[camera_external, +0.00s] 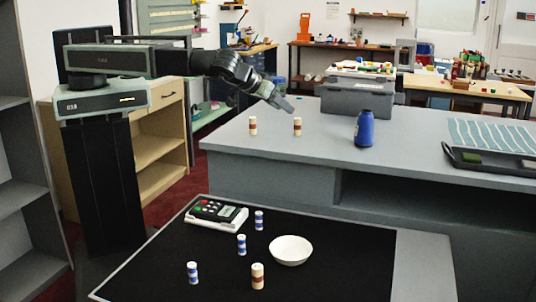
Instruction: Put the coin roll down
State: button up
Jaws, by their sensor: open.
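My gripper (285,103) is at the end of the outstretched arm, over the far grey counter (420,160). It is open and I see nothing in it. A cream coin roll with a red-brown band (297,126) stands upright on the counter just below the gripper tips, apart from them in the picture. A similar coin roll (253,125) stands upright to its left. On the near black mat (340,255) stand another red-brown-banded roll (257,276) and three blue-banded rolls: one at the back (259,220), one in the middle (241,245) and one at the front left (192,272).
A blue bottle (364,129) stands right of the rolls on the counter. Behind is a grey case (357,98); at right is a dark tray (490,164). A white bowl (290,250) and a keypad device (216,214) sit on the mat. Counter between the rolls and bottle is clear.

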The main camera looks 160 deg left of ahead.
jog(key=w+d+f+m+t+h, duration=0.1)
jog(key=w+d+f+m+h, duration=0.15)
jog(key=d, duration=0.75)
jog(key=w+d+f+m+t+h, duration=0.15)
jog(key=w+d+m, duration=0.25)
jog(key=d, duration=0.6)
jog(key=w+d+f+m+h, duration=0.1)
jog(key=w+d+f+m, duration=0.25)
jog(key=d, duration=0.65)
jog(key=s+d+m+h, duration=0.1)
jog(key=d+m, duration=0.2)
jog(key=d, duration=0.5)
jog(key=s+d+f+m+h, duration=0.1)
jog(key=d+m, duration=0.3)
jog(key=d, duration=0.5)
jog(key=s+d+f+m+h, duration=0.1)
jog(key=d+m+h, duration=0.2)
jog(key=d, duration=0.6)
jog(key=shift+s, duration=0.35)
notch_tip(320, 180, down, 27)
jog(key=b, duration=2.7)
jog(key=shift+r, duration=0.15)
